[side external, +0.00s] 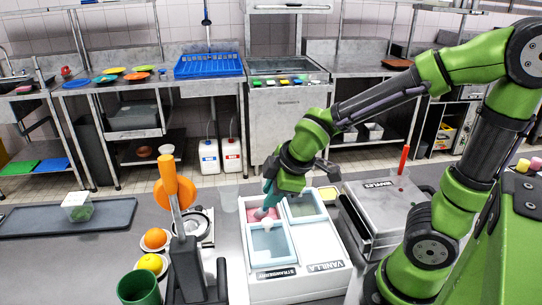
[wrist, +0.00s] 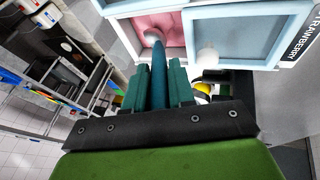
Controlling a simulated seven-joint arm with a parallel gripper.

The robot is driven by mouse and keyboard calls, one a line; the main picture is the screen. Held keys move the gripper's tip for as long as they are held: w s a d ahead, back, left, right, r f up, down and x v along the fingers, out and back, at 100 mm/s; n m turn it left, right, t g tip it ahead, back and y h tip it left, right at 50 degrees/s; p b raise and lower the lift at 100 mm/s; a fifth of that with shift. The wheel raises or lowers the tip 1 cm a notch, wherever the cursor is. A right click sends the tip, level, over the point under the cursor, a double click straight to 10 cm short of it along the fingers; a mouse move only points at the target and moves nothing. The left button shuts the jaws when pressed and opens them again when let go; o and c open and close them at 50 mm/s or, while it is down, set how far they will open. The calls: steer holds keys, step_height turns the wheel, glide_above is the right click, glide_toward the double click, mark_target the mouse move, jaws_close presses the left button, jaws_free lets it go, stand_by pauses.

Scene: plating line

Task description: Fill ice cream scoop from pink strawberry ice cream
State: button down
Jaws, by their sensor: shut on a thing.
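My gripper (side external: 270,190) is shut on the teal handle of the ice cream scoop (wrist: 158,75), and it also shows in the wrist view (wrist: 157,88). The scoop points down, with its pale head (wrist: 153,37) at the pink strawberry ice cream (wrist: 176,24). Whether the head touches or sinks into it, I cannot tell. The pink compartment also shows in the side view (side external: 252,216), partly hidden by the scoop. It is the back left part of the white ice cream box (side external: 300,287), labelled STRAWBERRY and VANILLA in front.
A pale blue lid with a white knob (wrist: 207,54) is beside the pink compartment. A waffle maker (side external: 375,205) stands right of the box. An orange-headed upright device (side external: 185,240), a green cup (side external: 140,290) and fruit on plates stand left. A clear cup (side external: 229,198) stands close behind.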

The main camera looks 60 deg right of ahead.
steer(key=shift+w+d+r, duration=0.1)
steer(key=shift+w+d, duration=0.1)
steer(key=shift+w, duration=0.3)
stand_by(0.3)
